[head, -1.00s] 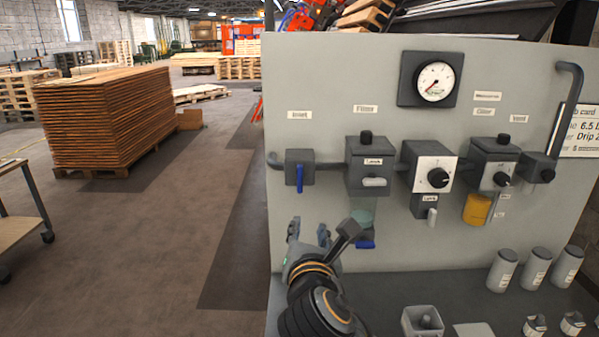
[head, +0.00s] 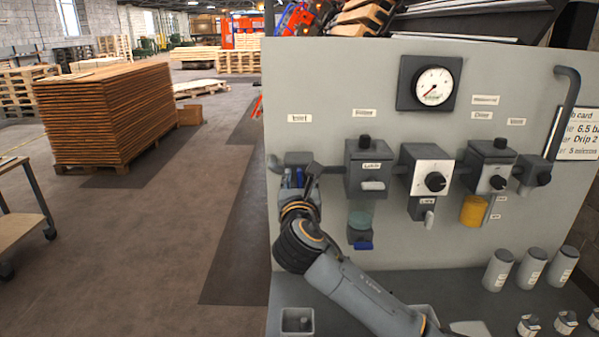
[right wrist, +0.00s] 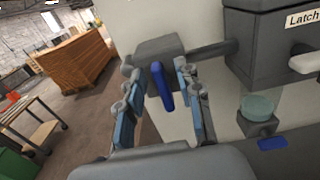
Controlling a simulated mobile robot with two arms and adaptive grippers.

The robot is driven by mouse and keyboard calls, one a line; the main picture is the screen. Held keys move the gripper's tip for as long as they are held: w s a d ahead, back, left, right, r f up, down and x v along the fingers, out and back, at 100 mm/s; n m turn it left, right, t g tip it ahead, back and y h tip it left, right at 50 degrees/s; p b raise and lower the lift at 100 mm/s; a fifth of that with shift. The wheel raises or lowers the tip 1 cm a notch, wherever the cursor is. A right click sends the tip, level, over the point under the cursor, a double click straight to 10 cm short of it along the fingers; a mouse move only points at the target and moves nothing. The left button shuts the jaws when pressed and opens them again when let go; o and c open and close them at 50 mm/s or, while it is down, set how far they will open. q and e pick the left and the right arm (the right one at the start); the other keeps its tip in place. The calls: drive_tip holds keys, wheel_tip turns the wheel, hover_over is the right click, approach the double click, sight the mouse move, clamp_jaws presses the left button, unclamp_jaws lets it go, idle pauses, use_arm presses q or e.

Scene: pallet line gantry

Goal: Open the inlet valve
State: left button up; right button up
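The inlet valve is a dark grey block (head: 298,158) under the "Inlet" label on the left of the panel; it also shows in the right wrist view (right wrist: 160,48). Its blue lever (right wrist: 161,87) hangs downward, as seen in the right wrist view. My right gripper (head: 300,178) is right in front of the valve and hides much of the lever in the head view. In the right wrist view its two fingers (right wrist: 158,95) are apart, one on each side of the lever, with gaps visible. My left gripper is not in view.
To the right are the filter unit (head: 366,165) with a bowl (head: 360,219) below, a dial unit (head: 428,170), and a pressure gauge (head: 434,86) with its needle at the lower left. A shelf with grey canisters (head: 499,270) runs below.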

drive_tip(key=shift+w, duration=0.65)
clamp_jaws()
